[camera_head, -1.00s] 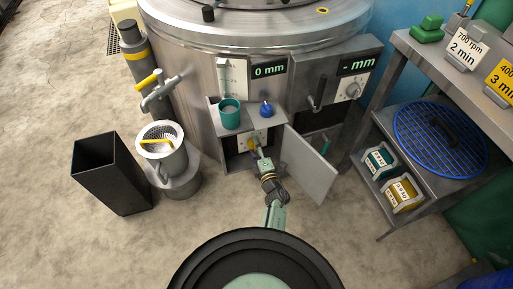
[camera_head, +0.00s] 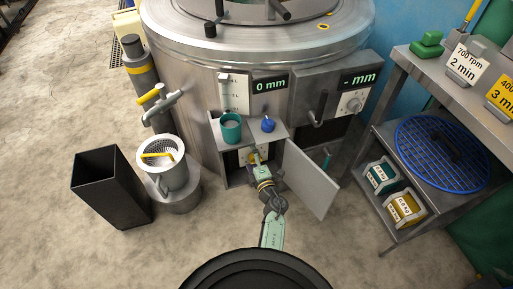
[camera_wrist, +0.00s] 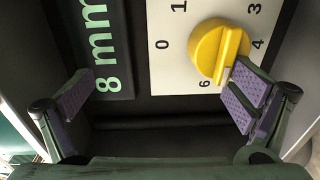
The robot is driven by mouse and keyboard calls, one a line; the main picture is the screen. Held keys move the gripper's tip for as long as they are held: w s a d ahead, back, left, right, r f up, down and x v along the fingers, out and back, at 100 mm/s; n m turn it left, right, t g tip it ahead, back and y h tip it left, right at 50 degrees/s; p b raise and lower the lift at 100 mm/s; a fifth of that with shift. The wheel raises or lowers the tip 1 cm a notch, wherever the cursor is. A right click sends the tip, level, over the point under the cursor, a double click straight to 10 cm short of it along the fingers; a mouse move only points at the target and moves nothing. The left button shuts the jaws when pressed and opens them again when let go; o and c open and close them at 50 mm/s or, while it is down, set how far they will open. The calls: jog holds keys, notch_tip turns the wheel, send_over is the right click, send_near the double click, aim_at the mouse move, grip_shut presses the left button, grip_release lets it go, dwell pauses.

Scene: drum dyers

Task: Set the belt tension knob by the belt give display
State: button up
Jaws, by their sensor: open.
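The yellow belt tension knob (camera_wrist: 212,50) sits on a pale dial plate with numbers around it in the wrist view. It also shows inside the open cabinet in the head view (camera_head: 253,157). Its raised bar runs roughly up and down the wrist picture; I cannot tell its exact setting. The belt give display (camera_wrist: 97,45) beside the plate reads 8 mm in green, turned sideways. My gripper (camera_wrist: 160,95) is open, one finger at the knob's lower right edge, the other by the display. Nothing is between the fingers. My gripper (camera_head: 260,172) reaches into the cabinet in the head view.
The cabinet door (camera_head: 310,178) stands open to the right of my arm. A teal cup (camera_head: 231,128) and a blue knob (camera_head: 268,124) are on the cabinet top. A black bin (camera_head: 112,187) and a strainer pot (camera_head: 162,165) stand left; a metal shelf stands right.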

jog(key=shift+t+h, duration=0.3)
jog(key=shift+h, duration=0.1)
jog(key=d+r, duration=0.2)
jog(key=r, duration=0.1)
jog(key=w+r, duration=0.1)
jog(key=r, duration=0.1)
jog(key=shift+w+d, duration=0.1)
jog(key=shift+d, duration=0.3)
jog(key=shift+c, duration=0.5)
jog(key=shift+g, duration=0.4)
jog(key=f, duration=0.1)
jog(key=a+f, duration=0.1)
jog(key=s+f, duration=0.1)
jog(key=f, duration=0.1)
jog(key=shift+a, duration=0.4)
jog(key=shift+s+r, duration=0.1)
jog(key=shift+r, duration=0.1)
jog(key=shift+c, duration=0.8)
jog(key=shift+p+v, duration=0.45)
jog(key=shift+v, duration=0.3)
jog(key=shift+c, duration=0.5)
jog(key=p+v, duration=0.2)
jog(key=v, duration=0.9)
jog(key=shift+s+a+f+y, duration=0.15)
jog(key=shift+a+f+y, duration=0.2)
jog(key=shift+f, duration=0.45)
